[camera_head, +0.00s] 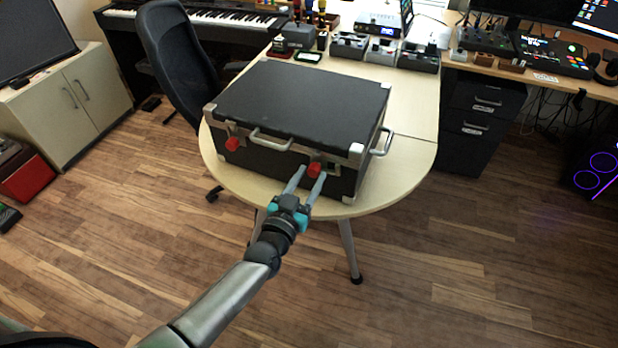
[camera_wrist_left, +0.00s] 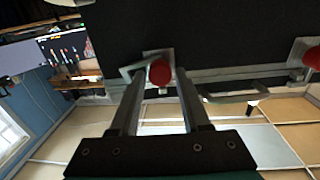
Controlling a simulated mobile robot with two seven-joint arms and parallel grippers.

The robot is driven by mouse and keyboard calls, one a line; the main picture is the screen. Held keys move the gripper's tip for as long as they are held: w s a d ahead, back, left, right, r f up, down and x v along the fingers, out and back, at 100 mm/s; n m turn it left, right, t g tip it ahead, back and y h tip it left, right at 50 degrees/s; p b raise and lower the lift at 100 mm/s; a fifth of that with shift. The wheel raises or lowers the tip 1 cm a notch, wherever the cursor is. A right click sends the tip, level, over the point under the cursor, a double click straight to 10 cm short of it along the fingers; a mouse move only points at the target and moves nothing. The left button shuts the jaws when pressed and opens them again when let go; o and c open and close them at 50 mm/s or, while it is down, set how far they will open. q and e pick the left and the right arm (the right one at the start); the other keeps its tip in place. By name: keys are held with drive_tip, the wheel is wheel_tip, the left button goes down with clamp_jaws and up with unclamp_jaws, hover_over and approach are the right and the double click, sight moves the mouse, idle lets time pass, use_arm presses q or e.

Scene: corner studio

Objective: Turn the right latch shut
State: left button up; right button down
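A black hard case (camera_head: 303,101) with metal corners stands closed on the round-ended table. Its front has two red latch knobs: the left latch (camera_head: 232,144) and the right latch (camera_head: 313,170). My left gripper (camera_head: 309,178) is at the right latch, with one finger on each side of the knob. In the left wrist view the right latch (camera_wrist_left: 160,72) shows between the two spread fingers (camera_wrist_left: 158,90), with gaps beside it. I cannot tell if a finger touches it. The left latch (camera_wrist_left: 312,57) is at that view's right edge. My right gripper is out of view.
A metal handle (camera_head: 271,140) lies between the latches, and another (camera_head: 382,142) is on the case's right side. The table (camera_head: 414,160) is bare to the right of the case. A black office chair (camera_head: 178,62) stands behind left. Several small devices sit at the table's back.

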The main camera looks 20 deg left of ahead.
use_arm(q)
clamp_jaws()
drive_tip(key=shift+n, duration=0.4)
drive_tip(key=n, duration=0.3)
drive_tip(key=shift+n, duration=0.3)
drive_tip(key=n, duration=0.3)
drive_tip(key=shift+n, duration=0.3)
drive_tip(key=n+b, duration=0.1)
drive_tip(key=n, duration=0.3)
drive_tip(key=shift+f+n, duration=0.1)
drive_tip(key=shift+n, duration=0.2)
drive_tip(key=shift+n+b, duration=0.35)
drive_tip(key=shift+n, duration=1.45)
drive_tip(key=shift+o, duration=2)
unclamp_jaws()
